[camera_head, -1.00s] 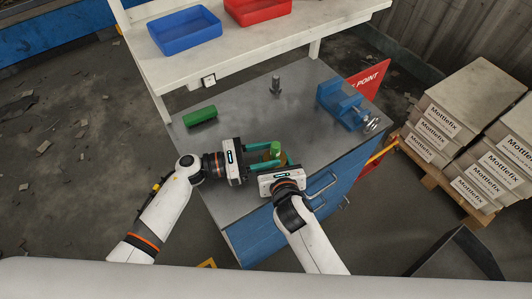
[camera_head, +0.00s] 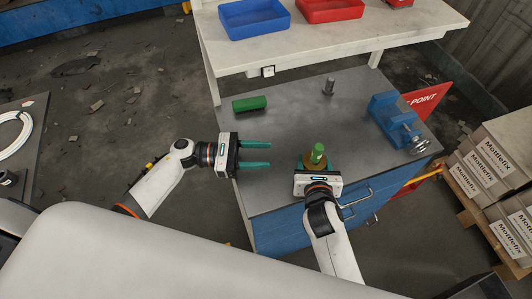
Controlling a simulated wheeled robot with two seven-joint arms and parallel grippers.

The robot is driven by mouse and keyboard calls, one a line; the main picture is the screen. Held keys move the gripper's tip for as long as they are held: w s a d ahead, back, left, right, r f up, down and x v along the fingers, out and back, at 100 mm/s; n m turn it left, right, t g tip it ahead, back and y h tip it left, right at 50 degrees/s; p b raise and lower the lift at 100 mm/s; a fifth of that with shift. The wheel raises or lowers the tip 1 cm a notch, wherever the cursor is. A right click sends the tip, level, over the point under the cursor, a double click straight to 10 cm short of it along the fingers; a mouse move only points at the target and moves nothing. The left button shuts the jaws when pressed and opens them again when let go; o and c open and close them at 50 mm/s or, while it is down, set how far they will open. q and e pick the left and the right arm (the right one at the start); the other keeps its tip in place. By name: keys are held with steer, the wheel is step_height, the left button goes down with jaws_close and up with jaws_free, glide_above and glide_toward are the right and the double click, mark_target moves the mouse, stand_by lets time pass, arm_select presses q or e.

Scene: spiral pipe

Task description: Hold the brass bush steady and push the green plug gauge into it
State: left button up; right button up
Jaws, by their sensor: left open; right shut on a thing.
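The green plug gauge (camera_head: 318,150) stands upright at the brass bush (camera_head: 316,166), its upper part sticking out above. How deep it sits in the bush cannot be told. The bush is by the front edge of the grey bench top, partly hidden by my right gripper. My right gripper (camera_head: 315,161) is shut on the bush, its green fingers on either side of it. My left gripper (camera_head: 270,156) is open and empty, to the left of the plug gauge and apart from it, its fingers pointing right.
On the grey bench top (camera_head: 285,110) are a green block (camera_head: 249,104), a small dark metal post (camera_head: 328,87) and a blue vice (camera_head: 391,116). Blue (camera_head: 254,18) and red (camera_head: 330,8) trays are on the white shelf behind. The bench middle is clear.

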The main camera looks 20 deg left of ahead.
steer(key=o, duration=1.3)
steer(key=shift+s, duration=0.1)
steer(key=v, duration=1.2)
steer(key=shift+f, duration=0.1)
arm_select(q)
step_height(320, 180, up, 11)
steer(key=p, duration=1.1)
steer(key=shift+r, duration=0.15)
arm_select(e)
step_height(320, 180, up, 9)
steer(key=shift+r, duration=0.1)
